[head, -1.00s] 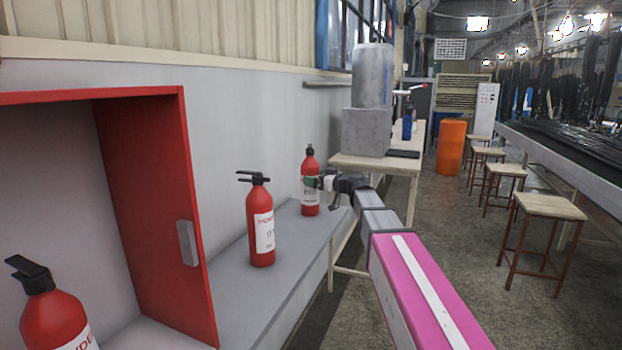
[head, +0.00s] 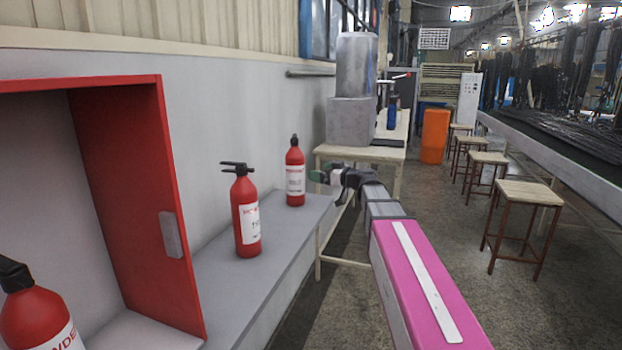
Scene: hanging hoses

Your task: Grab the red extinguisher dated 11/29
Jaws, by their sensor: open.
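Three red extinguishers show in the head view. One extinguisher (head: 295,178) stands upright at the far end of the grey ledge, with a white label too small to read. Another extinguisher (head: 246,218) with a black handle stands upright mid-ledge, its label partly turned away. A third extinguisher (head: 38,318) is inside the red cabinet at lower left, cut off by the frame. I cannot read a date on any of them. My gripper (head: 318,176) is open and empty, just right of the far extinguisher and apart from it in the picture.
The red cabinet (head: 135,180) stands open at left on the grey ledge (head: 255,275). A table (head: 340,155) with grey blocks is beyond the ledge. An orange barrel (head: 434,136) and several stools (head: 522,195) stand at right. The floor between is clear.

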